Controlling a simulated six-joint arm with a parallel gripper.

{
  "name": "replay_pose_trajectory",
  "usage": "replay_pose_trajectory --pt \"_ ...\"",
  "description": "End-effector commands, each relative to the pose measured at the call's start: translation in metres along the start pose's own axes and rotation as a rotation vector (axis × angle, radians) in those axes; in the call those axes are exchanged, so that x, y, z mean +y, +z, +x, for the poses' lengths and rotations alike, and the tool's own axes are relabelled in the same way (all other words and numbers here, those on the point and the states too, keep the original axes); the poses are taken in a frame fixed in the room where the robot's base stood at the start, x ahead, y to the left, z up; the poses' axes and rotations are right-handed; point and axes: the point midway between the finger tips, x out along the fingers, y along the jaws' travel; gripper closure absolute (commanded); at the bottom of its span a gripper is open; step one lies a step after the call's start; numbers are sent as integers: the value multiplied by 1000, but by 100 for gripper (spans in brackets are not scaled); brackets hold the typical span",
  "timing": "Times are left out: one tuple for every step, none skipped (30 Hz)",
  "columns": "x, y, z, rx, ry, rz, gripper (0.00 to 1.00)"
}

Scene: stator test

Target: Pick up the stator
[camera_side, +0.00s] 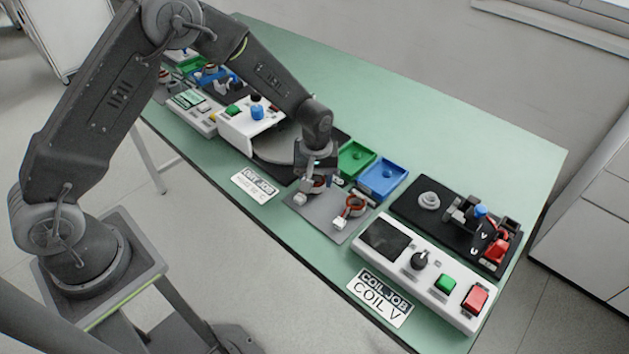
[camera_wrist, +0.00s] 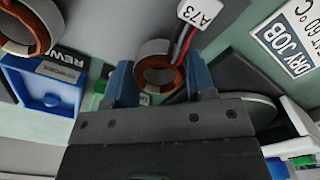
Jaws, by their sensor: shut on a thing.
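In the wrist view, my gripper (camera_wrist: 162,85) has its two blue fingers on either side of a stator (camera_wrist: 153,50), a light ring with copper windings inside. The fingers are shut on this stator, and its wires carry a white tag marked A73 (camera_wrist: 199,12). In the side view, my gripper (camera_side: 315,178) is over the left part of the grey mat (camera_side: 318,222), with the held stator (camera_side: 312,186) partly hidden beneath it. A second stator (camera_side: 355,205) with a white tag lies on the mat to the right, and shows at the upper left of the wrist view (camera_wrist: 28,28).
A green bin (camera_side: 355,158) and a blue bin (camera_side: 383,178) stand behind the mat. A white control box (camera_side: 420,270) and a black fixture board (camera_side: 455,225) are at right. A dark round plate (camera_side: 275,147) is at left. The back of the green table (camera_side: 440,130) is clear.

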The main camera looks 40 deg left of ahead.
Motion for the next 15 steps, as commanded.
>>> replay_pose_trajectory --pt "0 0 -2 1 1 0 77" --pt "0 0 -4 1 2 0 77" --pt "1 0 -7 2 3 0 77" --pt "1 -1 -10 3 3 0 77" --pt "1 -1 -12 3 3 0 77" --pt "1 -1 -17 3 3 0 77" --pt "1 -1 -22 3 3 0 77" --pt "1 -1 -27 4 5 0 77" --pt "1 -1 -34 4 5 0 77" --pt "1 -1 -41 4 5 0 77" --pt "-4 -3 -46 3 4 -3 77" --pt "-13 -7 -50 2 2 -7 77" --pt "-20 -10 -54 2 2 -7 77" --pt "-26 -12 -57 2 2 -7 77" --pt "-34 -16 -63 2 3 -7 77"
